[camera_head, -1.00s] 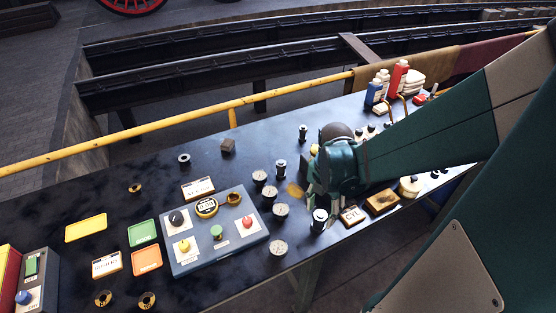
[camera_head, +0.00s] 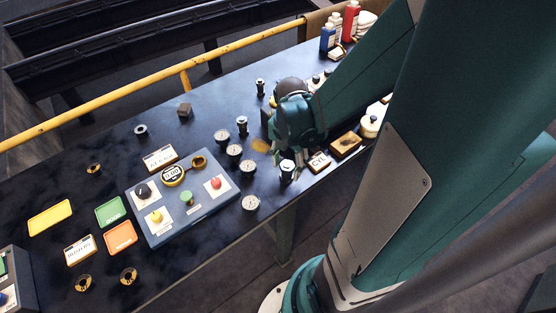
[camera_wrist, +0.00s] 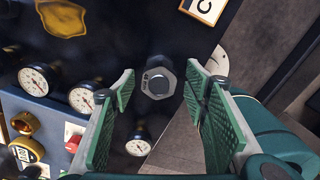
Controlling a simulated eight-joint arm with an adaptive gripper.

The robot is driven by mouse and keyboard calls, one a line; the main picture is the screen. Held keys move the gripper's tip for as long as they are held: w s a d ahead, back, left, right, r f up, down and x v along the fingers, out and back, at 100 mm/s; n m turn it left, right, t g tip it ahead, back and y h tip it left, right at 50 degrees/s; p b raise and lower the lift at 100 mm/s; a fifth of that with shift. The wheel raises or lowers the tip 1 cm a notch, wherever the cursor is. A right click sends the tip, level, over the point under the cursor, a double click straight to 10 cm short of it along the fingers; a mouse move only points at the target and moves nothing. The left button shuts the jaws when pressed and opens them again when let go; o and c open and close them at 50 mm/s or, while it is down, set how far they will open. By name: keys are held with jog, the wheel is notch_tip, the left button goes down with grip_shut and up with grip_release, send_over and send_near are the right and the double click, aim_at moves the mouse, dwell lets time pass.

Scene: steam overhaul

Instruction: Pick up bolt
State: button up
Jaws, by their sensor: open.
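A bolt (camera_head: 287,171) with a steel hex head and dark body stands upright near the front edge of the dark bench. In the wrist view, the bolt's hex head (camera_wrist: 157,79) shows from above, between the two green-padded fingers. My gripper (camera_wrist: 161,86) is open, with a gap on each side of the head and nothing held. In the head view, my gripper (camera_head: 286,158) is right at the bolt and partly covers it. Two similar upright bolts stand farther back, one near the gauges (camera_head: 242,126) and one toward the back edge (camera_head: 260,87).
Several round gauges (camera_head: 250,203) stand left of the bolt. A "CYL" plate (camera_head: 319,161) and a wooden block (camera_head: 345,144) lie to its right. A control panel (camera_head: 205,210) with knobs is farther left. A yellow rail (camera_head: 150,98) runs behind the bench.

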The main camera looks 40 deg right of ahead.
aim_at(287, 173)
jog(key=shift+f, duration=0.1)
jog(key=shift+w+f+b, duration=0.1)
jog(key=shift+f+b, duration=0.55)
jog(key=shift+f, duration=1.85)
grip_shut()
jog(key=shift+r, duration=0.15)
jog(key=shift+r+p, duration=1.15)
jog(key=shift+r, duration=3.7)
